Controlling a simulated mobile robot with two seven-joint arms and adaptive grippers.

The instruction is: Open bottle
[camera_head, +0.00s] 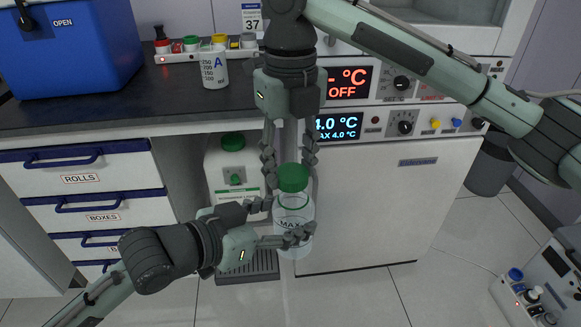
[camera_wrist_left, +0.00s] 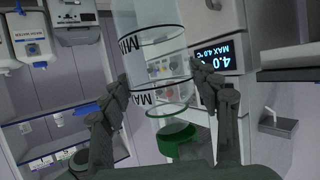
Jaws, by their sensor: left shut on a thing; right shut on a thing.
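A clear bottle (camera_head: 293,215) with a MAX mark is held upright in front of the white cabinet. My left gripper (camera_head: 284,222) comes in from the lower left, shut on the bottle's body. My right gripper (camera_head: 291,166) points down from above, its fingers on both sides of the cap, shut on it. In the left wrist view the clear bottle (camera_wrist_left: 150,50) shows between my left fingers (camera_wrist_left: 162,88).
A white canister (camera_head: 228,160) with a green cap stands under the dark counter (camera_head: 110,105), behind the bottle. A blue box (camera_head: 75,45) and a white bottle marked A (camera_head: 213,68) stand on the counter. Drawers (camera_head: 90,180) are at left.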

